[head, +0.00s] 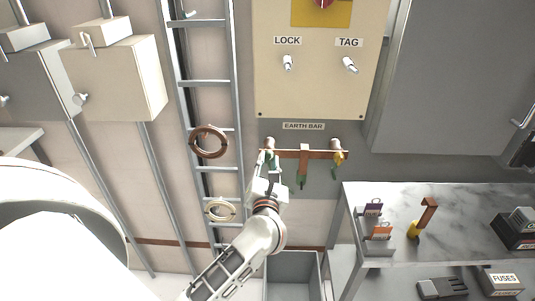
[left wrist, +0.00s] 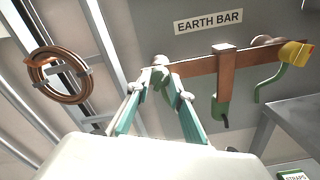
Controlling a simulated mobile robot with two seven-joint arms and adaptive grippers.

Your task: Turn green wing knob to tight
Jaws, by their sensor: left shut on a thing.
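The copper earth bar (head: 305,153) runs across the wall under the EARTH BAR label. In the left wrist view, the two teal-edged fingers meet at this knob (left wrist: 161,76). Green curved pieces (left wrist: 221,112) hang below the middle and right of the bar. My right gripper is not in view.
A brown cable coil (head: 208,142) and a pale coil (head: 219,210) hang on the ladder rack left of the bar. A grey open bin (head: 292,270) is below the bar.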

